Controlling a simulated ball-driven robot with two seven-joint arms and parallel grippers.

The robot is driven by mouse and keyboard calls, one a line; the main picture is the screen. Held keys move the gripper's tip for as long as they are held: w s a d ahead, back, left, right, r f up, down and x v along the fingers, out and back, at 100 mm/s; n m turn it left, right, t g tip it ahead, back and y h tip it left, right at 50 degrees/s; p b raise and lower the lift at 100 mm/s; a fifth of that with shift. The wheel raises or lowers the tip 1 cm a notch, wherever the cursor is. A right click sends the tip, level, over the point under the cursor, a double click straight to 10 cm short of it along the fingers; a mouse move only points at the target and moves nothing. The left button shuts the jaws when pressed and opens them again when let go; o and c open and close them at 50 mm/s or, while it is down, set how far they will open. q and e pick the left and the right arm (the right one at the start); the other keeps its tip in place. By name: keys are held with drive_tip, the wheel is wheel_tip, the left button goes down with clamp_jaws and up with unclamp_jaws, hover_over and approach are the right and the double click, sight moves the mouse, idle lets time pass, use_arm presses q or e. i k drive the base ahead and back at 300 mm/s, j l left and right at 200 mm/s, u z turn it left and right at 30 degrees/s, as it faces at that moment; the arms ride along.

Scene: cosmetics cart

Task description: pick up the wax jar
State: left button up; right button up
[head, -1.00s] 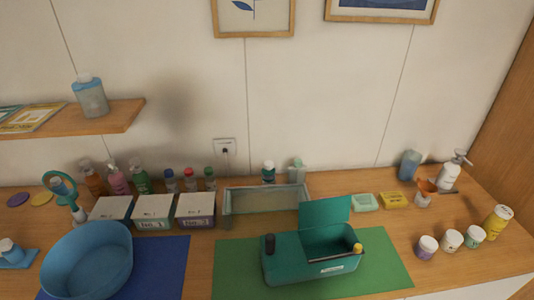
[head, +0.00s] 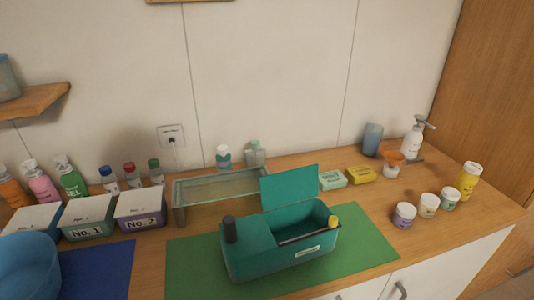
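Three small white-lidded jars stand upright in a slanted row on the right part of the wooden counter: a purple-banded jar (head: 404,215), a cream-banded jar (head: 428,205) and a green-banded jar (head: 449,201). Their labels are too small to read, so I cannot tell which one is the wax jar. A small white jar (head: 391,171) with an orange, funnel-like top stands farther back. Neither of my grippers is in view.
A teal box (head: 262,268) with an open lid stands on a green mat (head: 368,240) left of the jars. A yellow bottle (head: 468,181) stands right of them. A pump bottle (head: 412,143) and blue cup (head: 372,140) are behind. Bare counter lies in front of the jars.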

sight(449, 197)
drive_tip(key=z, duration=1.35)
drive_tip(key=i+l+u, duration=0.1)
drive_tip(key=u, duration=0.7)
drive_tip(key=i+l+u, duration=0.15)
drive_tip(key=l+u, duration=0.45)
drive_tip(key=l, duration=0.25)
drive_tip(key=i+l+u, duration=0.1)
drive_tip(key=l+u, duration=0.2)
drive_tip(key=l, duration=0.2)
